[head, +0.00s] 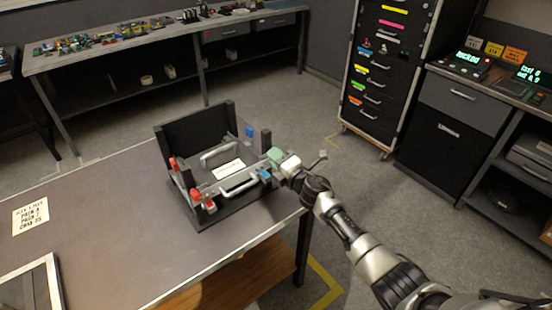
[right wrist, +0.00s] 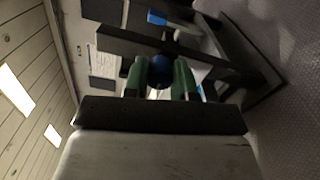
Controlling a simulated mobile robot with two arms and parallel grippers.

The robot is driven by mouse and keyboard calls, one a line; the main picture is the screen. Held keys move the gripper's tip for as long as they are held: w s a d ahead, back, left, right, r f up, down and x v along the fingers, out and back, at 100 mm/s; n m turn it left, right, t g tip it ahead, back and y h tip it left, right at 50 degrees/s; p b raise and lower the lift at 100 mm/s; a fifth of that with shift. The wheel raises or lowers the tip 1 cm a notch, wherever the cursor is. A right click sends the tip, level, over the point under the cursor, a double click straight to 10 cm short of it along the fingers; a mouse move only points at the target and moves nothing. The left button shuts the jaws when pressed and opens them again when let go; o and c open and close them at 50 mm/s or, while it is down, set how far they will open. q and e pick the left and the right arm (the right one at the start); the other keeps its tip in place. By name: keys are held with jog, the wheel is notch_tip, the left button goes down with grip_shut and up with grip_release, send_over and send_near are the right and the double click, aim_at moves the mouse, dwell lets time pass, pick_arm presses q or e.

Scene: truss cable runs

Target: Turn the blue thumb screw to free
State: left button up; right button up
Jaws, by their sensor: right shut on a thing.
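The blue thumb screw (right wrist: 160,76) shows as a round dark blue knob between the two green fingers of my right gripper (right wrist: 161,80) in the right wrist view. The fingers are shut on it from both sides. In the head view my right gripper (head: 277,157) reaches in from the right to the right end of the front bar of a dark fixture (head: 208,209). The held screw is largely hidden there by the fingers. My left gripper is not in view.
The fixture stands at the table's (head: 110,215) right corner, with white handles, red clamps (head: 196,197) at its left and another blue part (head: 249,131) at the back. A printed card (head: 31,215) and a framed panel (head: 32,286) lie at the left. The table's middle is clear.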

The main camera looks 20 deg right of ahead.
jog(key=o, duration=0.9)
jog(key=shift+s, duration=0.1)
jog(key=v, duration=1)
jog(key=shift+s+d, duration=0.2)
jog(key=shift+s, duration=0.1)
jog(key=s+d+f+m+g+h, duration=0.15)
jog(key=s+f+m, duration=0.3)
jog(key=f, duration=0.55)
jog(key=s+d+f+m+g+h, duration=0.1)
jog(key=s+f+m+g+h, duration=0.2)
jog(key=s+f, duration=0.5)
jog(key=s+d+f+m+g+h, duration=0.1)
jog(key=s+d+f+m+g, duration=0.3)
jog(key=f, duration=0.8)
jog(key=s+a+f+m+g, duration=0.2)
jog(key=s+f, duration=0.3)
jog(key=s, duration=0.6)
jog(key=s+a+f+m+g, duration=0.2)
jog(key=s+f+m, duration=0.3)
jog(key=s, duration=0.6)
jog(key=s+a+f+m+g, duration=0.2)
jog(key=s+f, duration=0.5)
jog(key=s, duration=0.5)
jog(key=shift+a+m+g+h, duration=0.35)
jog(key=shift+a+m+g, duration=0.05)
jog(key=shift+m+g, duration=0.35)
